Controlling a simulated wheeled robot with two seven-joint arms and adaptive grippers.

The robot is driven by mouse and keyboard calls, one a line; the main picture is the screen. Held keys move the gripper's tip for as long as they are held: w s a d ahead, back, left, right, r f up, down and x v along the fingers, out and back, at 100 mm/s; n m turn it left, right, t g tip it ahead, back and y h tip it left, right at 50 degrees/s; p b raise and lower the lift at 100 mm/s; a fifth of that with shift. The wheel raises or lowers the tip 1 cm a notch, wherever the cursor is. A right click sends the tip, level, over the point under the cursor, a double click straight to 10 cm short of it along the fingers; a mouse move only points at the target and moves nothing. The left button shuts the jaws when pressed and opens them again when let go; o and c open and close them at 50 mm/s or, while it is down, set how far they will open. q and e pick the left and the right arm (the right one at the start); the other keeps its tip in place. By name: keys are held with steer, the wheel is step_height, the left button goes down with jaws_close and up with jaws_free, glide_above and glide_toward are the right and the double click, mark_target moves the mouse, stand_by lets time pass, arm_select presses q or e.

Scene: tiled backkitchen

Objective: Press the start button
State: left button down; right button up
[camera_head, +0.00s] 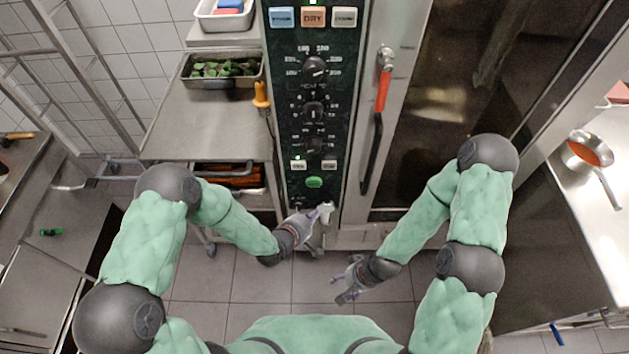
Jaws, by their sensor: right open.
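The green round button (314,182) sits low on the dark control panel (297,125) of the oven. No lettering on it can be read. My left gripper (324,211) is just below the button in the picture, at the panel's lower end. Its fingers look small and close together, and I cannot tell whether they are open or whether they touch the panel. My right gripper (346,288) is open and empty, lower down over the tiled floor and apart from the oven.
Above the button are dials (314,68) and mode buttons, one marked DRY (313,17). The oven door (435,110) with its red-and-black handle (382,90) is to the right. A steel table (190,130) with a tray of greens (222,84) is left. A pan (590,150) lies far right.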

arm_select(q)
steer(key=shift+w, duration=0.15)
steer(key=b, duration=0.2)
glide_toward(318, 186)
steer(key=shift+s+d+f+x, duration=0.1)
steer(key=shift+x, duration=0.8)
steer(key=shift+s+d+f+x, duration=0.1)
steer(key=shift+s+x, duration=0.05)
steer(key=shift+x, duration=0.7)
steer(key=shift+s+d+f+x, duration=0.1)
steer(key=shift+x, duration=0.8)
steer(key=shift+w+b, duration=0.2)
steer(key=shift+b, duration=0.15)
steer(key=shift+w+r, duration=0.1)
steer(key=shift+w, duration=0.15)
steer(key=shift+w, duration=0.4)
steer(key=shift+s+a, duration=0.1)
steer(key=shift+s, duration=0.75)
